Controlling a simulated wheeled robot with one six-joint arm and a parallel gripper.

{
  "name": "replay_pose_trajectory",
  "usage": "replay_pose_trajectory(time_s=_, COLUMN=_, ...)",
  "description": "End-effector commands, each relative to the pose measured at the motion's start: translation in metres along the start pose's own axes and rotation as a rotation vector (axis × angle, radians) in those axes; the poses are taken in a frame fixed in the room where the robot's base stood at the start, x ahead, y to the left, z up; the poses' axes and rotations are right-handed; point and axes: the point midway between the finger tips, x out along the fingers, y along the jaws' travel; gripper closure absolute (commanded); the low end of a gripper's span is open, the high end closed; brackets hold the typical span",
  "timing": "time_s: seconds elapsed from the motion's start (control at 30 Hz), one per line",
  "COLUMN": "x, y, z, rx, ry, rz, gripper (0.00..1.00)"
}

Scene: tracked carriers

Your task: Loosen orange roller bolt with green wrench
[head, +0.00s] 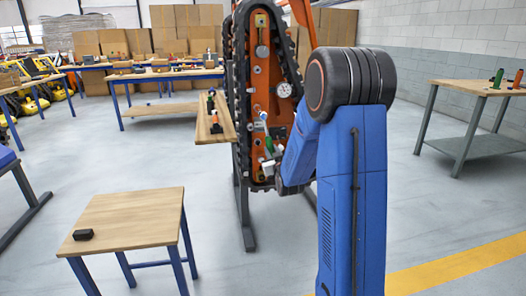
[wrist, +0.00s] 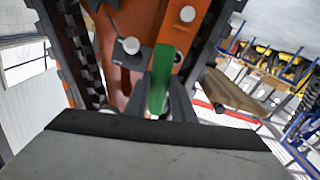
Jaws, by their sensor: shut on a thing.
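The green wrench (wrist: 160,80) is between the fingers of my gripper (wrist: 163,105) in the wrist view, and the fingers are shut on it. Its green handle points away from me toward the orange plate (wrist: 180,30) of the tracked carrier. In the head view a small green part (head: 268,146) shows by the carrier's lower end, beside my gripper (head: 264,172). The carrier (head: 262,70) stands upright with black track around an orange frame. Pale round bolt heads (wrist: 187,13) show on the orange plate. I cannot tell which is the orange roller bolt, or whether the wrench touches one.
A wooden shelf (head: 213,128) with small tools is left of the carrier. A low wooden table (head: 130,215) with a black block (head: 83,234) stands front left. A table (head: 480,88) at right holds green and orange items. Floor is clear between them.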

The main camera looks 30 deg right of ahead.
Motion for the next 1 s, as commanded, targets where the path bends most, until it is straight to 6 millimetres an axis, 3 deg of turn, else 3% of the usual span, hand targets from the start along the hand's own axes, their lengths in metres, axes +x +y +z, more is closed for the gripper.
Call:
replay_pose_trajectory(time_s=0.4, x=0.0, y=0.0, z=0.002, rx=0.0, ry=0.016, rz=0.0, gripper=1.0)
replay_pose_trajectory(time_s=0.77, x=0.041, y=0.0, z=0.002, rx=0.0, ry=0.015, rz=0.0, gripper=1.0)
replay_pose_trajectory(time_s=1.0, x=0.04, y=-0.032, z=-0.003, rx=0.196, ry=0.015, rz=0.004, gripper=1.0)
